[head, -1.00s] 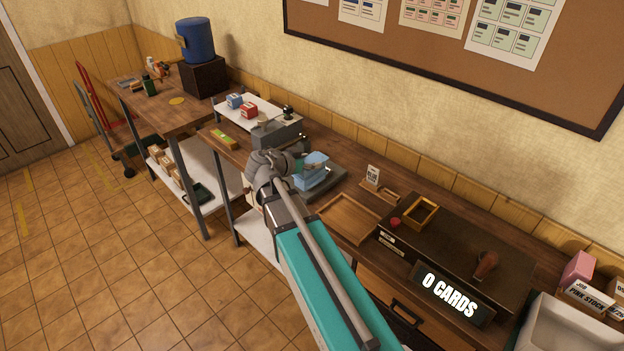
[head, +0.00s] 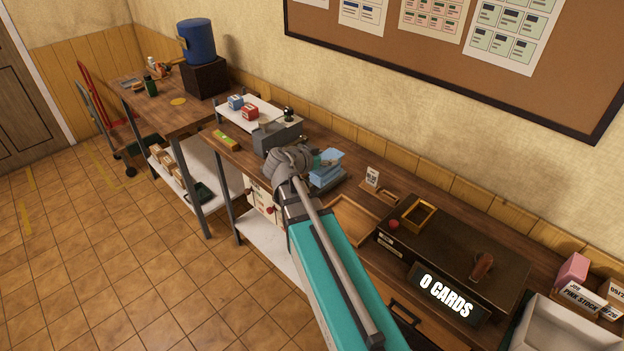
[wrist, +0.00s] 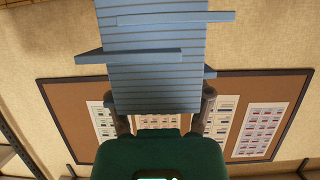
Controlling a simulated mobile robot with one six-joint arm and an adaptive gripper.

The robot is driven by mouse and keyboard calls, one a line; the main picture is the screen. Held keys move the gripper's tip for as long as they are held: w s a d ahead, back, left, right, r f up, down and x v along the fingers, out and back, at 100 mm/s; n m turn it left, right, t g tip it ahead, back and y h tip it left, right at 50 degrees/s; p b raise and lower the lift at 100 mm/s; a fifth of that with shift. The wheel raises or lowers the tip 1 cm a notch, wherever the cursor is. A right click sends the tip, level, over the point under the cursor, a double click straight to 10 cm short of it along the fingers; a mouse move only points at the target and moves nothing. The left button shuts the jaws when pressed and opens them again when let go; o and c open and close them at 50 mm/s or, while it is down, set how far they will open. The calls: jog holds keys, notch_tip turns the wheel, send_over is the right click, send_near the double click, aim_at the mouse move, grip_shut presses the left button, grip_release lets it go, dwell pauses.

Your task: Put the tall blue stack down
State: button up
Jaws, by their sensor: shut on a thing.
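The tall blue stack (head: 327,171) is a pile of many thin light-blue layers above the workbench, left of the wooden tray. In the wrist view the blue stack (wrist: 155,75) fills the upper middle, with several layers jutting out to the left and right. My gripper (head: 312,165) is shut on it; in the wrist view my gripper's (wrist: 163,115) fingers lie on either side of its near end. My wrist and arm hide part of the stack and bench in the head view. I cannot tell whether its underside touches anything.
A wooden tray (head: 355,220) and a small sign card (head: 372,176) are to the right. A grey box (head: 276,136) stands behind my wrist to the left. A corkboard (head: 500,40) hangs on the wall.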

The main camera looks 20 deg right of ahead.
jog(key=w+d+f+b, duration=0.2)
jog(key=w+f+b, duration=0.7)
jog(key=w, duration=0.3)
jog(key=shift+w+d, duration=0.35)
jog(key=shift+w, duration=0.05)
jog(key=f+b, duration=0.4)
jog(key=shift+w+d, duration=0.1)
jog(key=shift+w, duration=0.3)
jog(key=shift+f, duration=0.2)
jog(key=o, duration=1.3)
jog(key=shift+o, duration=0.2)
jog(key=shift+r, duration=0.25)
